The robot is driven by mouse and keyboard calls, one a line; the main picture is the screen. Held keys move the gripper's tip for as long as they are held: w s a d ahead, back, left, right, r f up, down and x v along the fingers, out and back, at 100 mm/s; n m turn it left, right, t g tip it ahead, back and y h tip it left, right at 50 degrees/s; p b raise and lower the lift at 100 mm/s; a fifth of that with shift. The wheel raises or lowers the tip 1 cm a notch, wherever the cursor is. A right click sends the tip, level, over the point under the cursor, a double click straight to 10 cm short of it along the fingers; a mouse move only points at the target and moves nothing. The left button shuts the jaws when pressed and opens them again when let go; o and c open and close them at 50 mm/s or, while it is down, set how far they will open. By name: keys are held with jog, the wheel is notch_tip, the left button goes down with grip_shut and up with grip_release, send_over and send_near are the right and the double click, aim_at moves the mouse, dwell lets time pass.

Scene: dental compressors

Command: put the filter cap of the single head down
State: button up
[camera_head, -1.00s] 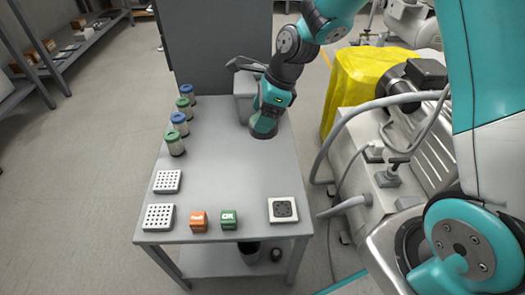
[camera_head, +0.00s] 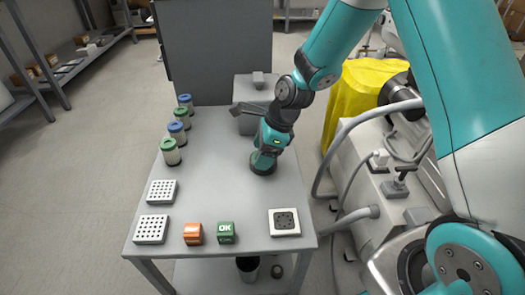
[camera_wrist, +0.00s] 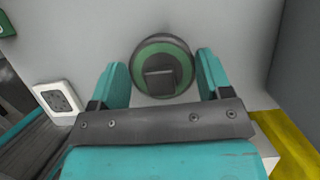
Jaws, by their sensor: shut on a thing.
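The filter cap (camera_wrist: 160,50) is round, with a green ring, a dark outer rim and a dark square knob in its middle. In the wrist view it lies between the two teal fingers of my gripper (camera_wrist: 163,80), which is shut on it. In the head view my gripper (camera_head: 264,158) points down over the right middle of the grey table (camera_head: 215,195). The cap (camera_head: 263,168) shows there as a dark disc under the fingers, at or very near the tabletop. I cannot tell whether it touches the table.
Several filters with blue and green tops (camera_head: 171,152) stand along the left edge. White perforated blocks (camera_head: 151,229), an orange block (camera_head: 193,234), a green OK block (camera_head: 226,232) and a white plate with a dark pad (camera_head: 284,222) lie in front. A grey box (camera_head: 250,95) stands behind my gripper.

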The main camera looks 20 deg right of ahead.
jog(key=o, duration=0.9)
jog(key=p+v, duration=0.5)
jog(key=v, duration=0.7)
jog(key=s+a+r+n, duration=0.3)
jog(key=s+r+n, duration=0.1)
jog(key=s+n, duration=0.3)
jog(key=s+a+r+n+g, duration=0.1)
jog(key=s+a+r+n, duration=0.1)
jog(key=s+r+n, duration=0.3)
jog(key=s+a+r+n, duration=0.3)
jog(key=s+n, duration=0.8)
jog(key=n, duration=0.5)
jog(key=shift+s+a+r+n, duration=0.2)
jog(key=shift+a+r+n, duration=0.2)
jog(key=shift+r, duration=0.45)
